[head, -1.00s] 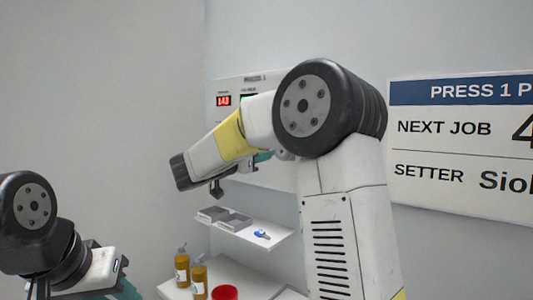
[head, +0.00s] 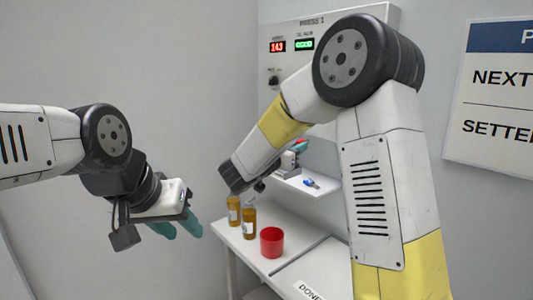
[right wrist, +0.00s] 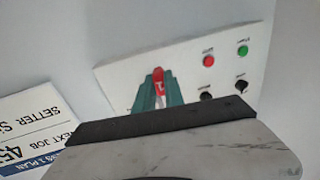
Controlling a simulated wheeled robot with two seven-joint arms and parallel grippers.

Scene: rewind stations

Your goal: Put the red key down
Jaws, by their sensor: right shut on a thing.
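The red key (right wrist: 158,80) stands between the teal fingers of my right gripper (right wrist: 160,92) in the right wrist view. The gripper is shut on it, and its lower part is partly hidden by the gripper. In the head view my right gripper (head: 296,148) is near the wall shelf (head: 322,190), partly hidden behind my forearm. A blue key (head: 311,183) lies on that shelf. My left gripper (head: 178,228) is empty, its teal fingers apart, to the left of the bench.
A control panel (head: 345,45) with lit displays is on the wall above the shelf. Amber bottles (head: 249,224) and a red cup (head: 271,243) stand on the white bench (head: 262,271) below. A sign (head: 490,95) hangs at the right.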

